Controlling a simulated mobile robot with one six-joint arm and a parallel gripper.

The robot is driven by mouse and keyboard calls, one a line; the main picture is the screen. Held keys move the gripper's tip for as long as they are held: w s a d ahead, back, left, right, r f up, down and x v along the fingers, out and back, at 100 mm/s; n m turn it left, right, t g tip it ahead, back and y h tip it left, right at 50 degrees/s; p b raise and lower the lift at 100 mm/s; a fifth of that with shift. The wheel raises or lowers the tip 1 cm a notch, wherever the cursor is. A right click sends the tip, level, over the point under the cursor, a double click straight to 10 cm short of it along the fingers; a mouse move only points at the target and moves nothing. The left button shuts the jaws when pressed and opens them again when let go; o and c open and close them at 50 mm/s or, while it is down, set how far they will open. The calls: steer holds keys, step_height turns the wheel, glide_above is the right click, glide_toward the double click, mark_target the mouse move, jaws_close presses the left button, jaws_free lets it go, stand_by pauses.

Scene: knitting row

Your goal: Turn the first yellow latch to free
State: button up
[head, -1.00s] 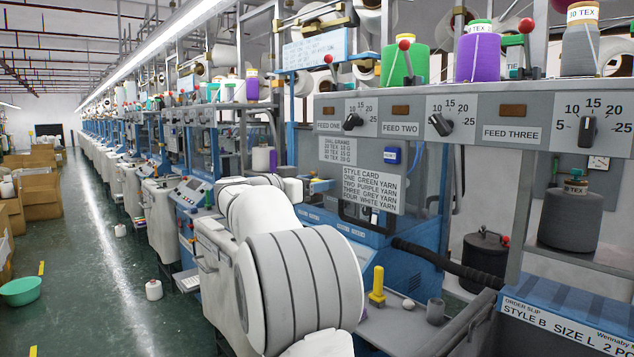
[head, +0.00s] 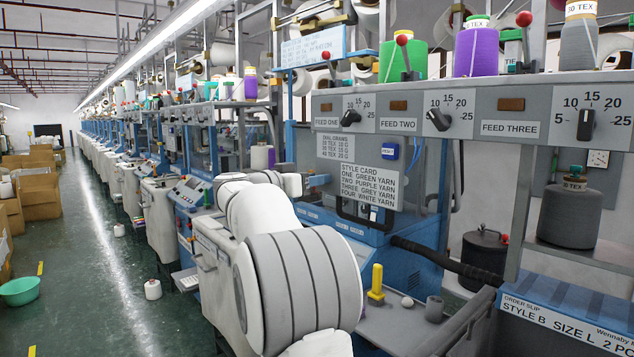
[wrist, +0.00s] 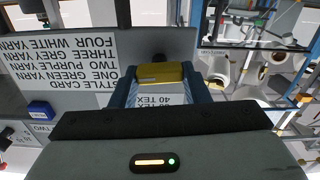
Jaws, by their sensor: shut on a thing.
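A yellow latch (wrist: 160,74) lies crosswise between the two blue fingers of my gripper (wrist: 160,88) in the wrist view, which sees the scene upside down. My gripper is shut on it. Behind the latch is a grey panel (wrist: 165,45) with a dark round knob. In the head view my gripper (head: 318,180) shows only as small blue fingertips left of the style card (head: 357,184). The latch cannot be made out there. Whether it is locked or free cannot be told.
Feed dials (head: 438,119) line the grey panel above. The aisle floor (head: 95,270) at left is largely open.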

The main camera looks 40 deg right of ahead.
steer(key=shift+w+a+f+n, duration=0.1)
steer(key=shift+f+n, duration=0.05)
steer(key=shift+n, duration=2.65)
steer(key=shift+w+a+f+n, duration=0.1)
steer(key=shift+n, duration=2.7)
steer(key=shift+w+f+n, duration=0.1)
steer(key=shift+f+n, duration=0.05)
steer(key=shift+n, duration=2.65)
steer(key=o, duration=0.8)
steer(key=shift+a, duration=0.15)
steer(key=shift+o, duration=0.9)
steer(key=shift+s+r, duration=0.1)
